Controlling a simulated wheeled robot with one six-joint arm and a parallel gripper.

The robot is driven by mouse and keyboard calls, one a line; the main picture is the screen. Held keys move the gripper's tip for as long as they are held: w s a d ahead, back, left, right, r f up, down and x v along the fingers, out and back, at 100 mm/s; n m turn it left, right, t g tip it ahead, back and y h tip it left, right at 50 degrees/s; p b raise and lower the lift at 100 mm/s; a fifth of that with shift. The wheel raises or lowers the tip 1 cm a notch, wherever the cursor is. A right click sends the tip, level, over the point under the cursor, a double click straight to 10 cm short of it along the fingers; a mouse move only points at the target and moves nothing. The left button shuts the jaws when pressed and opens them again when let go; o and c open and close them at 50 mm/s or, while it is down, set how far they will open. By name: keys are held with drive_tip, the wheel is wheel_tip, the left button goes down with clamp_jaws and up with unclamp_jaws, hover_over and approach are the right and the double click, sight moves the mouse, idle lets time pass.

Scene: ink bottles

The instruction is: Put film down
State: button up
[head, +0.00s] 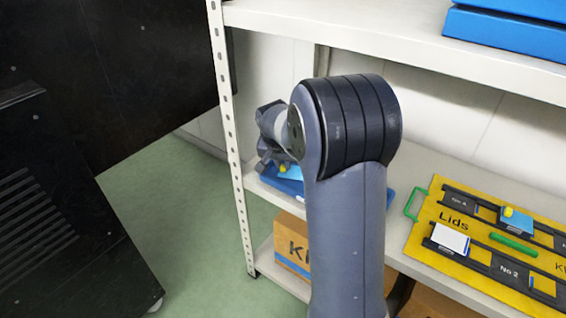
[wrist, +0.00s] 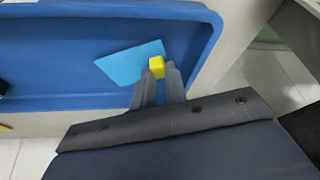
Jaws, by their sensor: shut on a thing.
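My gripper (wrist: 160,72) is shut on the yellow grip. The film is over the floor of a blue tray (wrist: 60,60), near one end wall in the wrist view. I cannot tell whether it touches the tray. In the head view my arm hides most of the tray (head: 283,186), and a bit of the film (head: 262,173) shows below my gripper.
The tray is on a white shelf unit, near its perforated post (head: 232,130). A yellow "Lids" board (head: 425,243) with rails, cards and a green bar lies to the right. A cardboard box (head: 292,258) stands on the shelf below. A dark cabinet (head: 60,210) is at left.

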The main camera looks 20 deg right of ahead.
drive_tip(key=shift+f, duration=0.35)
drive_tip(key=o, duration=0.7)
drive_tip(key=shift+r, duration=0.1)
drive_tip(key=shift+r, duration=0.25)
drive_tip(key=p+v, duration=0.4)
drive_tip(key=v, duration=0.8)
drive_tip(key=shift+r, duration=0.2)
drive_tip(key=shift+f, duration=0.1)
